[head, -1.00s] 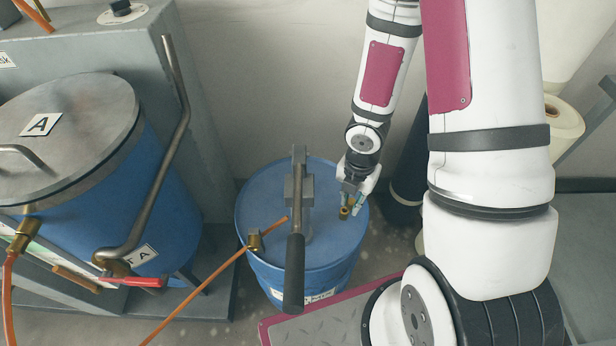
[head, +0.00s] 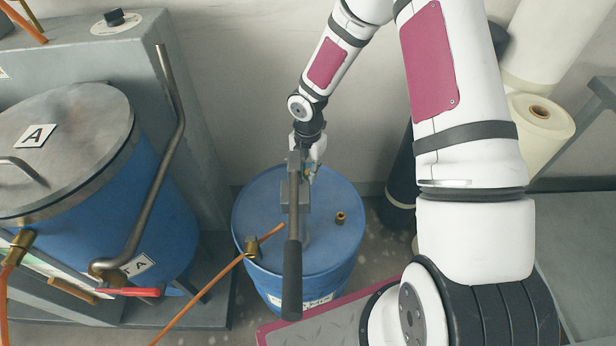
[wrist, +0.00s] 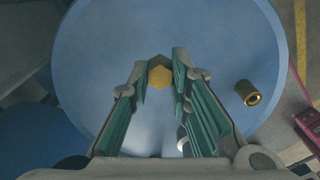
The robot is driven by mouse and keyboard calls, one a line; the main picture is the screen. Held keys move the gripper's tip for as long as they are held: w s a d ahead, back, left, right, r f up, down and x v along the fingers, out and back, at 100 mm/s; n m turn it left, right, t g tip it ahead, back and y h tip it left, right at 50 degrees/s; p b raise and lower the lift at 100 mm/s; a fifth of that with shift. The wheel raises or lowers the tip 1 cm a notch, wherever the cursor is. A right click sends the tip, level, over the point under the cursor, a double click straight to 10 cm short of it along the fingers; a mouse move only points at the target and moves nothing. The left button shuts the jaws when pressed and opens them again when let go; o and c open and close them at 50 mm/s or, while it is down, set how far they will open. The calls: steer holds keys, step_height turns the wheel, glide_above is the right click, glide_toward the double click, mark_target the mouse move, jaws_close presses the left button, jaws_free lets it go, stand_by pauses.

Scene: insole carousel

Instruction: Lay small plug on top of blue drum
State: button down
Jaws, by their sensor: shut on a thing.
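The blue drum (head: 262,212) stands on the floor in the middle of the head view. Its lid (wrist: 215,50) fills most of the wrist view. My gripper (head: 309,178) is over the far part of the drum, partly hidden behind the grey pump. In the wrist view my gripper (wrist: 162,80) is shut on a small brass plug with a hexagonal face (wrist: 160,73), between the teal fingertips. I cannot tell whether the plug touches the lid. The plug is not clear in the head view.
A hollow brass fitting (head: 340,218) stands on the lid's right side; it also shows in the wrist view (wrist: 248,93). The pump's black-gripped lever (head: 292,280) crosses the drum. A brass valve with orange hose (head: 251,246) is at the left rim. A blue tank (head: 165,215) stands left.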

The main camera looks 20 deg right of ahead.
steer(key=shift+f, duration=1.5)
steer(key=shift+f+b, duration=0.15)
steer(key=shift+b, duration=0.15)
steer(key=c, duration=1.5)
jaws_free()
step_height(320, 180, up, 12)
steer(key=shift+r+p, duration=0.25)
steer(key=shift+p, duration=0.85)
